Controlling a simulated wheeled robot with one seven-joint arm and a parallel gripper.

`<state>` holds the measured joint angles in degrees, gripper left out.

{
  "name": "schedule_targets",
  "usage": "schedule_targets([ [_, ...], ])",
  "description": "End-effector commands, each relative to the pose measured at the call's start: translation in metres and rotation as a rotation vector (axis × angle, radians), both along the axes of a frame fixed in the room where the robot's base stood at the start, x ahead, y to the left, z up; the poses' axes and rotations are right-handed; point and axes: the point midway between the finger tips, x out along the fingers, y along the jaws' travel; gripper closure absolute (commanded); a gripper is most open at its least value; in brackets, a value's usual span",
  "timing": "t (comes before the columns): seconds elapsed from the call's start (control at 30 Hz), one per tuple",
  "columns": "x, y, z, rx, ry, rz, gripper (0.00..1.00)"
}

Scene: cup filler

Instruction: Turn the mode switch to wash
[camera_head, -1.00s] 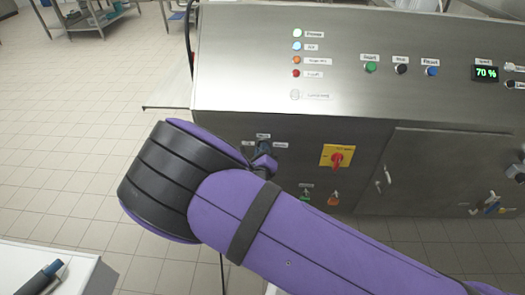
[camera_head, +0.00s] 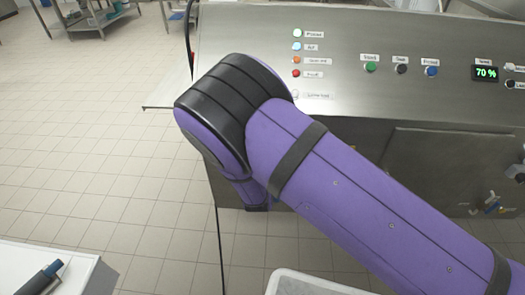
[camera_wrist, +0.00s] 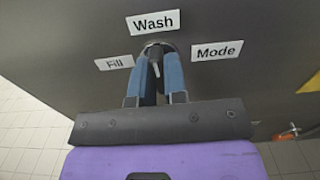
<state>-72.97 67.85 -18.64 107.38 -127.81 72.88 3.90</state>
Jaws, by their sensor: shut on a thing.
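The mode switch (camera_wrist: 155,47) is a small knob on the steel panel in the wrist view. Its label plates read "Wash" (camera_wrist: 153,24) above it, "Fill" (camera_wrist: 115,63) to the left and "Mode" (camera_wrist: 217,51) to the right. My gripper (camera_wrist: 159,54) is shut on the switch, with its blue-grey fingers on either side of the knob. The fingers hide much of the knob, so I cannot tell exactly which way it points. In the head view my purple arm covers the switch and its labels.
The steel cabinet (camera_head: 340,45) carries indicator lamps, a green button (camera_head: 370,66), a blue button (camera_head: 432,71) and a "70 %" display (camera_head: 486,73). In the wrist view an orange-red part (camera_wrist: 286,135) shows at lower right. A pale bin (camera_head: 310,284) stands below my arm.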

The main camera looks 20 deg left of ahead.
Motion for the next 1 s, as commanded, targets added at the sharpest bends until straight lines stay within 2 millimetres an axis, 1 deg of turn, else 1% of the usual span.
schedule_targets([
  [0.23,-0.0016,0.0001,-0.0019,0.045,0.016,0.001,1.0],
  [0.63,-0.0016,-0.0001,-0.0022,0.049,0.018,0.001,1.0],
  [0.67,-0.0016,-0.0001,-0.0022,0.049,0.018,0.001,0.85],
  [0.7,-0.0016,-0.0001,-0.0022,0.049,0.017,0.001,0.76],
  [0.77,-0.0014,-0.0001,-0.0019,0.049,0.017,0.001,0.62],
  [1.0,-0.0007,-0.0001,-0.001,0.05,0.014,0.0,0.62],
])
